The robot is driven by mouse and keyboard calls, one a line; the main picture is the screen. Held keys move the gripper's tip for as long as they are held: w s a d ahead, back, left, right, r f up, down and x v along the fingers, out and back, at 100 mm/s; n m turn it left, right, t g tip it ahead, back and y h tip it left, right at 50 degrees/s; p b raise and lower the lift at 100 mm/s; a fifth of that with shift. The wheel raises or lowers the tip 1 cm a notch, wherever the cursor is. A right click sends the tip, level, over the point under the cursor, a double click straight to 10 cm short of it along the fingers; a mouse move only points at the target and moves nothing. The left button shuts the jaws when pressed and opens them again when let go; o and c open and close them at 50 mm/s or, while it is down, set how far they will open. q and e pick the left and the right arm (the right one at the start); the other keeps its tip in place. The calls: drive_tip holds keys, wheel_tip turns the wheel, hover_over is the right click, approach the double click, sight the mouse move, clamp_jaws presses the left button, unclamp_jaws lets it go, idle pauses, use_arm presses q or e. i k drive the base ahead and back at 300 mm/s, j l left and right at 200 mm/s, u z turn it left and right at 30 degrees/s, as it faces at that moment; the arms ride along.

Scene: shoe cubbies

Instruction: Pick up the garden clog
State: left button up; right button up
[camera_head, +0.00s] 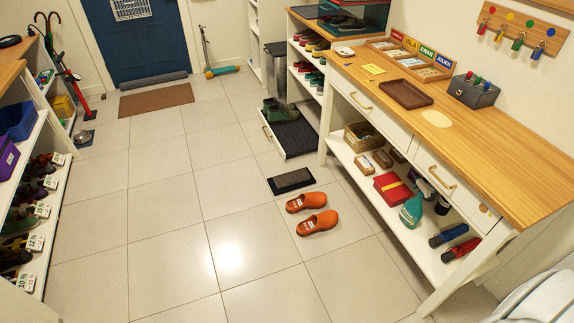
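Two orange clogs lie side by side on the tiled floor, right of the middle of the head view. The upper clog (306,202) is farther from me and the lower clog (318,222) is nearer. Both look upright, and each has a pale mark on it. They are close together, but I cannot tell whether they touch. Neither of my grippers shows in this view.
A dark flat mat or tray (291,181) lies just behind the clogs. The wooden-topped bench (500,165) stands to the right with a loaded lower shelf (368,202). Shoe cubbies (42,275) line the left. The floor (170,230) between is clear.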

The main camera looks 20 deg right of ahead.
sight(317, 200)
drive_tip(key=i+j, duration=0.1)
drive_tip(key=i, duration=0.65)
drive_tip(key=i+z, duration=0.1)
drive_tip(key=i, duration=0.65)
